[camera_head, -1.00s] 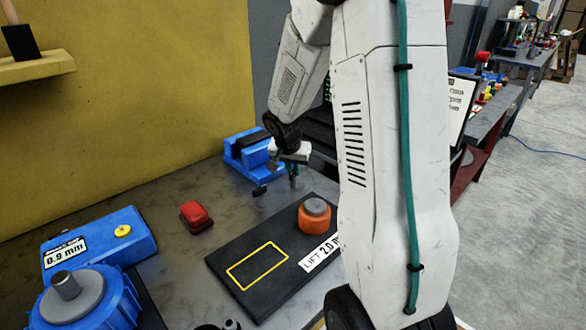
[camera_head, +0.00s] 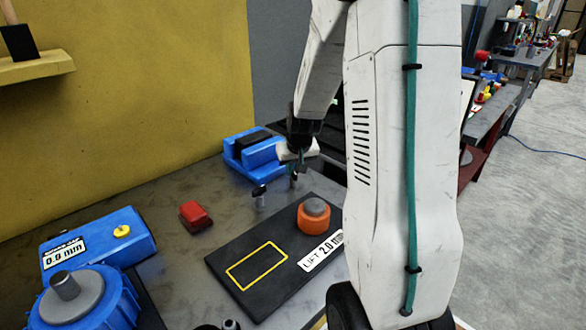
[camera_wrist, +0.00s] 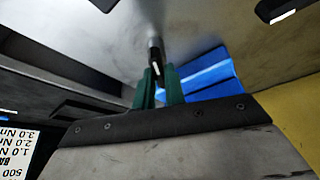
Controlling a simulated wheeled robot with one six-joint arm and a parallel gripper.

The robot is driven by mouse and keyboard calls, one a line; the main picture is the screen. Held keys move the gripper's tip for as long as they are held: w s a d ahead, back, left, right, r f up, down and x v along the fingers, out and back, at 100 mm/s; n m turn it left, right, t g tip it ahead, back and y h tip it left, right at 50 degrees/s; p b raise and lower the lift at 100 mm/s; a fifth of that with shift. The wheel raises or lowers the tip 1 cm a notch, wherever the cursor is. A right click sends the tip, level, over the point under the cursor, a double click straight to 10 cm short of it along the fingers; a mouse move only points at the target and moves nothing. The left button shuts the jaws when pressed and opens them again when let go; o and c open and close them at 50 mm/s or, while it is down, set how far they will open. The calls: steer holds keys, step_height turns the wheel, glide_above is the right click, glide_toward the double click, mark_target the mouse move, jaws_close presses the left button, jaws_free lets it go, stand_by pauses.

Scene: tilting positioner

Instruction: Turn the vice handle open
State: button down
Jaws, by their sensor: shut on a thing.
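The blue vice (camera_head: 255,152) stands at the back of the bench against the wall; its blue body also shows in the wrist view (camera_wrist: 208,74). My gripper (camera_head: 297,167) is just in front and to the right of it, pointing down. In the wrist view its green fingers (camera_wrist: 158,78) are shut on a slim metal bar with a dark end, the vice handle (camera_wrist: 155,54). In the head view a black knob on a short grey post (camera_head: 260,191) shows left of my gripper. The rest of the handle is mostly hidden by my gripper.
A black plate (camera_head: 237,250) with a yellow outline and an orange-and-grey knob (camera_head: 314,214) lies in front. A red block (camera_head: 195,215) is left of it.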

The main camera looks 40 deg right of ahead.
steer(key=n+y, duration=0.2)
steer(key=n, duration=0.3)
steer(key=shift+d, duration=0.15)
steer(key=n+y, duration=0.1)
steer(key=n, duration=0.2)
steer(key=n+y, duration=0.1)
steer(key=n, duration=0.2)
steer(key=shift+d+n+g, duration=0.15)
steer(key=shift+n+g, duration=0.15)
steer(key=shift+n, duration=0.1)
steer(key=n+y, duration=0.1)
steer(key=n, duration=0.1)
steer(key=n+g, duration=0.1)
steer(key=n, duration=0.2)
steer(key=shift+w+d+y, duration=0.1)
steer(key=shift+y, duration=0.3)
steer(key=n+g, duration=0.1)
steer(key=n, duration=0.2)
steer(key=n+g, duration=0.1)
steer(key=n, duration=0.2)
steer(key=shift+w+g+y, duration=0.15)
steer(key=shift+g+y, duration=0.15)
steer(key=c, duration=1.5)
jaws_free()
steer(key=shift+o, duration=0.2)
